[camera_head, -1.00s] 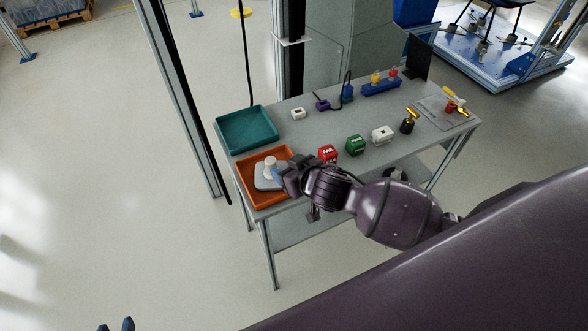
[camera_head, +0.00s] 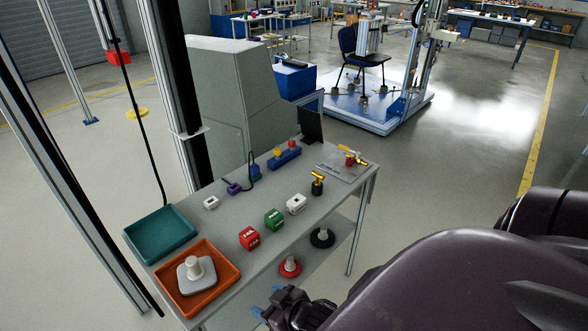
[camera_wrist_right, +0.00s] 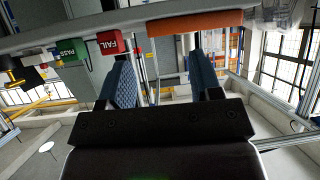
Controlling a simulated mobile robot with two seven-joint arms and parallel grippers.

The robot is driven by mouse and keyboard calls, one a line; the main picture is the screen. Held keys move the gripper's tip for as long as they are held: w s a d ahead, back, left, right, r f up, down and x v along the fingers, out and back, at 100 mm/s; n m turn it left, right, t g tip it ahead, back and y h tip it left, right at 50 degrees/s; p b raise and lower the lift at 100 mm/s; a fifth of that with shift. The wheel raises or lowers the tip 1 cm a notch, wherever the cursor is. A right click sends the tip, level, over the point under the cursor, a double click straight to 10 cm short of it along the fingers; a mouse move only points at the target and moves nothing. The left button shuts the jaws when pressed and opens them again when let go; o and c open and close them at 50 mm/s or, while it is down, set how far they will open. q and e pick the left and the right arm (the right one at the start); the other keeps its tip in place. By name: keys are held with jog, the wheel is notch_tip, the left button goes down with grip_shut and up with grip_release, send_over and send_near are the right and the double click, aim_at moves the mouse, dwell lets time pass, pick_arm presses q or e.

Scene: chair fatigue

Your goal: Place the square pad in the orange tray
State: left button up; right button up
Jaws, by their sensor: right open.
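The square pad (camera_head: 196,277) is grey with rounded corners and an upright pale knob. It lies inside the orange tray (camera_head: 228,271) at the near left end of the table. My right gripper (camera_head: 266,302) is beside the table's near edge, to the right of the tray and apart from the pad. It is open and empty. In the right wrist view its two blue fingers (camera_wrist_right: 163,80) stand apart with nothing between them, and the orange tray's side (camera_wrist_right: 195,22) shows beyond. The pad is not visible in that view. My left gripper is not in view.
A teal tray (camera_head: 160,236) stands behind the orange one. A red FAIL box (camera_head: 249,238), a green box (camera_head: 274,220) and a white block (camera_head: 296,204) stand to the right. Red (camera_head: 290,267) and black (camera_head: 322,237) discs sit on the lower shelf.

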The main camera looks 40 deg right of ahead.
jog(key=s+d+f+h, duration=0.1)
jog(key=s+d+f, duration=0.1)
jog(key=s, duration=0.3)
jog(key=shift+d, duration=0.65)
jog(key=shift+f, duration=0.1)
dwell(0.5)
